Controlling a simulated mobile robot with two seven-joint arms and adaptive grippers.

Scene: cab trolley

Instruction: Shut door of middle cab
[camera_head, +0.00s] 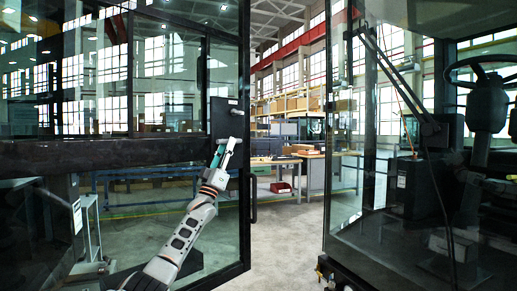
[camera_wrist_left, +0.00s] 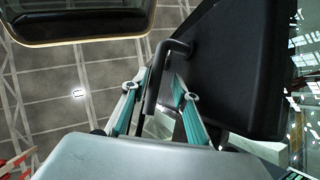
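A glass door (camera_head: 246,205) with a black frame stands open on the left in the head view. A black lock plate (camera_head: 227,117) sits near its right edge. A cab (camera_head: 345,190) with glass panes stands at the right, with a gap between it and the door edge. My left gripper (camera_head: 229,146) is at the lock plate. In the left wrist view, a bent black handle (camera_wrist_left: 153,85) comes off a black panel (camera_wrist_left: 240,70). My left gripper (camera_wrist_left: 161,76) is open, with the handle between its fingers, closer to the left finger. My right gripper is not in view.
A steering wheel (camera_head: 482,72) and levers show inside the cab. Workbenches (camera_head: 312,158) and shelves with boxes stand behind the gap. The concrete floor (camera_head: 290,225) between door and cab is clear.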

